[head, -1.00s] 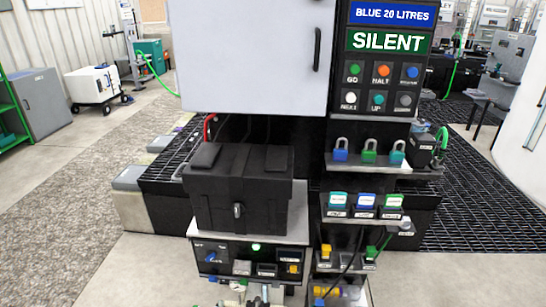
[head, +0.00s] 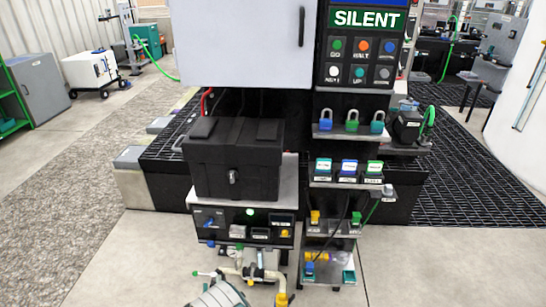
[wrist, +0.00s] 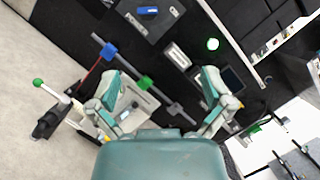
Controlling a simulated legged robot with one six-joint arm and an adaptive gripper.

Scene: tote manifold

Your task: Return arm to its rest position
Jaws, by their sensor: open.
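My gripper (wrist: 162,88) shows in the wrist view with its two teal fingers spread apart and nothing between them. Behind the fingers is a grey bar with a blue block (wrist: 109,50) and a green block (wrist: 145,83); I cannot tell how far off it is. In the head view, a teal and white part of my arm (head: 222,294) shows at the bottom edge, in front of the station. The rest of the arm is out of that view.
Pale piping with a yellow end (head: 281,298) stands low at the station's front. Above are a black lidded box (head: 232,158), shelves with padlocks (head: 351,121), a control panel (head: 362,55) and a grey cabinet (head: 245,40). Floor (head: 110,260) at left is clear.

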